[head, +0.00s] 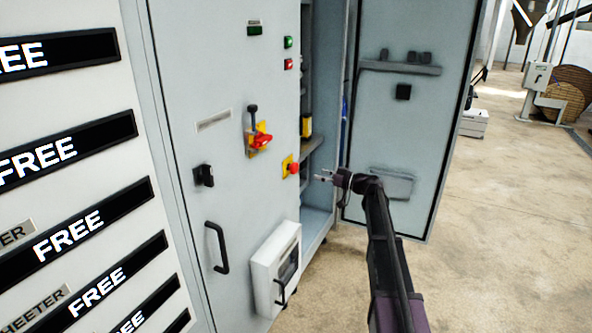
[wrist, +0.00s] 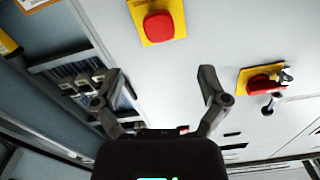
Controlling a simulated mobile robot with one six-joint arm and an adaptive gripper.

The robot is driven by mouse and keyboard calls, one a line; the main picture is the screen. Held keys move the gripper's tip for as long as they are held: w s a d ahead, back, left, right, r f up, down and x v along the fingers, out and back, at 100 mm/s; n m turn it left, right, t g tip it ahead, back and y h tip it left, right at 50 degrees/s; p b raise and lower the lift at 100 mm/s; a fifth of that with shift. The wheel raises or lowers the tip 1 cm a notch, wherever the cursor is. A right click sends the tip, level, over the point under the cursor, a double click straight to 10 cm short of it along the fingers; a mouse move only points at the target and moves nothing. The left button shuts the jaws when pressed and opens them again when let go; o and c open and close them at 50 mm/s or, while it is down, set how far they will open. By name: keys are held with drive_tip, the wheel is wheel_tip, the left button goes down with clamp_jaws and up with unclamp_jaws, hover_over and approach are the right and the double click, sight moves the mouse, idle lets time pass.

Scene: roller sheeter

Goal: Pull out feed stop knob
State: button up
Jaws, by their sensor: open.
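A red mushroom knob on a yellow plate (head: 292,167), which looks like the feed stop knob, sits near the right edge of the grey cabinet front. In the wrist view this red knob (wrist: 158,27) is at the top centre, beyond my fingertips and between their lines. My gripper (head: 319,175) is to the right of the knob in the head view, with its fingers toward the cabinet. In the wrist view my gripper (wrist: 160,75) has its two fingers spread wide with nothing between them. It appears apart from the knob.
A red and yellow rotary switch (head: 260,138) with a black lever above it sits left of the knob. A black handle (head: 217,247) and a white box (head: 275,268) are lower on the front. An open cabinet door (head: 408,110) stands behind my arm.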

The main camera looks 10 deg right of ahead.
sight(296, 169)
drive_tip(key=x, duration=1)
drive_tip(key=shift+w+a, duration=0.1)
